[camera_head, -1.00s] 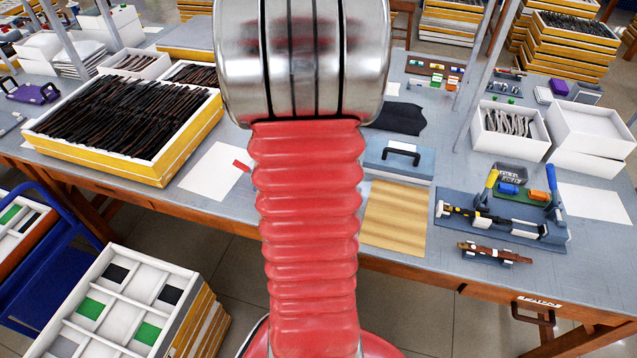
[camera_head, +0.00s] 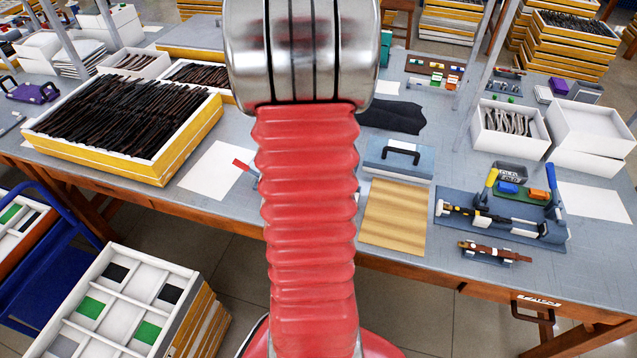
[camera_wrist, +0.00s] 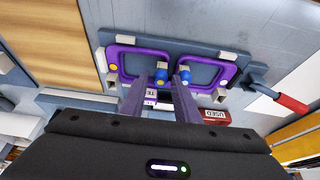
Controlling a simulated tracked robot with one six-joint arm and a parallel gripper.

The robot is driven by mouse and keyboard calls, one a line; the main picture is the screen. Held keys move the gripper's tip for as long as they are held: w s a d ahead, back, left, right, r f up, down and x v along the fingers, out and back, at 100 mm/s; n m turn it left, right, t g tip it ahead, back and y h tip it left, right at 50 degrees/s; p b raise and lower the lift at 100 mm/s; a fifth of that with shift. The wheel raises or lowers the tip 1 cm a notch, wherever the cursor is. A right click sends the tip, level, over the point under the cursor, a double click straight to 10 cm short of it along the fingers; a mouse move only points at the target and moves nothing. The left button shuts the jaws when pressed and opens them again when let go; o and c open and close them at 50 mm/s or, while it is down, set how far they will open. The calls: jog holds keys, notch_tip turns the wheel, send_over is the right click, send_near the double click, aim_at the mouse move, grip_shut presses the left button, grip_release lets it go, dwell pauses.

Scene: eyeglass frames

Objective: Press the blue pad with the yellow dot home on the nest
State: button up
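In the wrist view a purple eyeglass front (camera_wrist: 119,50) lies on a blue-grey nest (camera_wrist: 170,47), between light corner blocks. Two small blue pads sit near its bridge. The left blue pad (camera_wrist: 161,74) shows a yellowish spot; the right blue pad (camera_wrist: 184,76) shows a pale one, too small to read surely. My gripper (camera_wrist: 165,84) has its two dark fingers apart, with a gap between them. Its tips are close to the pads, the left pad appearing in line with the gap. Contact cannot be told. In the head view my arm hides nest and gripper.
A red-handled lever (camera_wrist: 290,103) sticks out right of the nest; its red grip also shows in the head view (camera_head: 241,165). A red box marked USED (camera_wrist: 215,116) lies near the fingers.

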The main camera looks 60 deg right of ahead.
jog(key=shift+r, duration=0.1)
jog(key=v, duration=1.3)
jog(key=shift+r, duration=0.45)
jog(key=shift+w, duration=0.2)
dwell(0.6)
jog(key=w+a+r+n+t, duration=0.25)
jog(key=w+a+n, duration=0.2)
jog(key=a, duration=0.35)
jog(key=w+a+r+n+t, duration=0.1)
jog(key=w+a+r+n, duration=0.2)
jog(key=w+a, duration=0.45)
jog(key=s+a+r+n+y, duration=0.1)
jog(key=a+n, duration=0.2)
jog(key=a, duration=0.4)
jog(key=s+a+r+n+t+y, duration=0.1)
jog(key=a+r+n+y, duration=0.1)
jog(key=a, duration=0.6)
jog(key=s+a+r+n+y, duration=0.1)
jog(key=a+r+n, duration=0.1)
jog(key=a, duration=0.5)
jog(key=shift+s+a+n, duration=0.4)
jog(key=shift+n, duration=0.45)
